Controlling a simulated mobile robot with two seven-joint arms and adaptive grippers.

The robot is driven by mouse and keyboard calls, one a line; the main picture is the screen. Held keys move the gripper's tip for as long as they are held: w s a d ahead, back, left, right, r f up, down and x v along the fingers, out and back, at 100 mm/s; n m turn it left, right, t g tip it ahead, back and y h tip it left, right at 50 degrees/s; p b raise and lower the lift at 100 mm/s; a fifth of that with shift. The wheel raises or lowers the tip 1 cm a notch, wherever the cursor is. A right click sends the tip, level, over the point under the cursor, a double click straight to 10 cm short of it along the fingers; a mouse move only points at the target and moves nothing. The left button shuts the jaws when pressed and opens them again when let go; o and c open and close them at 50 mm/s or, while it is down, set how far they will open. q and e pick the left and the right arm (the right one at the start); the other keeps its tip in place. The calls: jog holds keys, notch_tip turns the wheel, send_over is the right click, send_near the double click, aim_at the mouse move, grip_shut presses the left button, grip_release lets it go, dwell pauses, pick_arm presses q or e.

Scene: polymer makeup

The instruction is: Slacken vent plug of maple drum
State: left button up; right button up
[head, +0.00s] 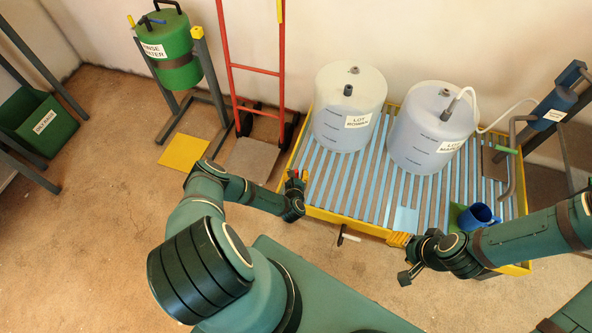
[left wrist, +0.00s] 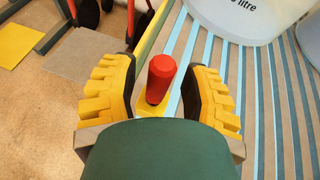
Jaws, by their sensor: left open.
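The maple drum (head: 431,135) is a translucent white drum at the right on the slatted pallet, labelled "LOT MAPLE". Two small fittings show on its top, a grey one (head: 444,93) and a darker one (head: 446,115) near a white hose; I cannot tell which is the vent plug. My left gripper (head: 297,181) is at the pallet's left edge, well away from this drum. Its yellow fingers stand open on both sides of a red upright handle (left wrist: 161,79), with gaps beside it. My right gripper (head: 408,262) is at the pallet's front edge; its finger opening is unclear.
A second similar drum (head: 348,125) stands left of the maple drum. The pallet (head: 345,221) has a yellow rim. A blue mug (head: 478,217) stands near its front right. A red hand truck (head: 254,69) and a green rinse water drum (head: 178,70) are at the back left.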

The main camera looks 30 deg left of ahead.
pick_arm(q)
notch_tip(320, 180, up, 10)
jog(key=shift+f, duration=0.2)
dwell(0.6)
jog(key=s+d+r+m+g+h, duration=0.1)
jog(key=d+r+m+h, duration=0.3)
jog(key=d+m, duration=0.55)
jog(key=d+r+m+g+h, duration=0.1)
jog(key=d+r+m+h, duration=0.3)
jog(key=d+m, duration=0.55)
jog(key=s+d+r+m+g+h, duration=0.1)
jog(key=s+r+m+g, duration=0.3)
jog(key=s+m, duration=0.3)
jog(key=s+d+r+m+g+h, duration=0.1)
jog(key=s+r+m+g, duration=0.3)
jog(key=s+m, duration=0.4)
jog(key=r+m, duration=0.1)
jog(key=m, duration=0.5)
jog(key=shift+s+d, duration=0.2)
jog(key=shift+d, duration=0.15)
jog(key=shift+r, duration=0.1)
jog(key=shift+c, duration=0.3)
